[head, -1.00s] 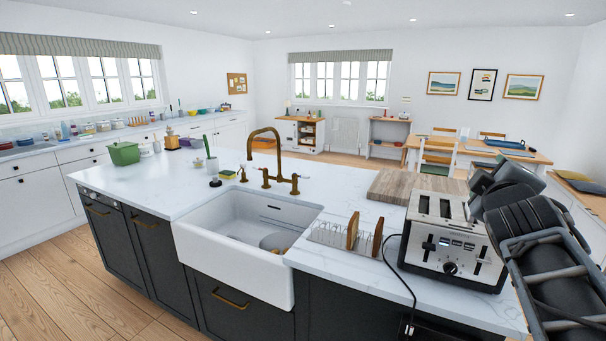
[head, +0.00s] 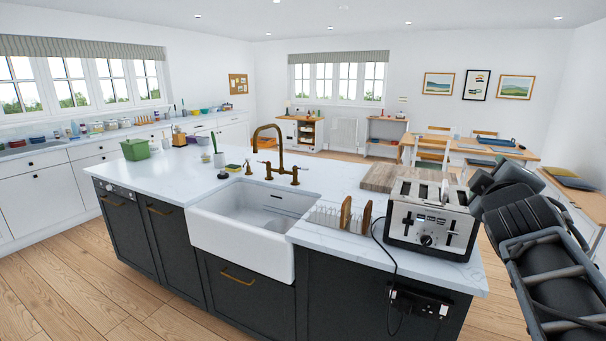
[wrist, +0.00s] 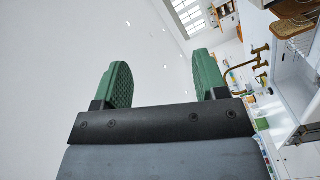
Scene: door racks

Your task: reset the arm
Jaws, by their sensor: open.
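My gripper shows in the wrist view (wrist: 160,85), with its two green fingers wide apart and nothing between them. The wrist view is turned on its side, with the white ceiling and wall behind the fingers. In the head view my dark arm is folded at the right edge, beside the toaster (head: 432,215); the gripper's fingertips cannot be made out there.
A kitchen island (head: 340,243) stands in front, with a white sink (head: 240,248), a brass tap (head: 268,150), a rack (head: 325,217) holding two brown slices, and a wooden board (head: 380,177). A green pot (head: 135,149) is at its far left. Wooden floor (head: 60,270) is clear at left.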

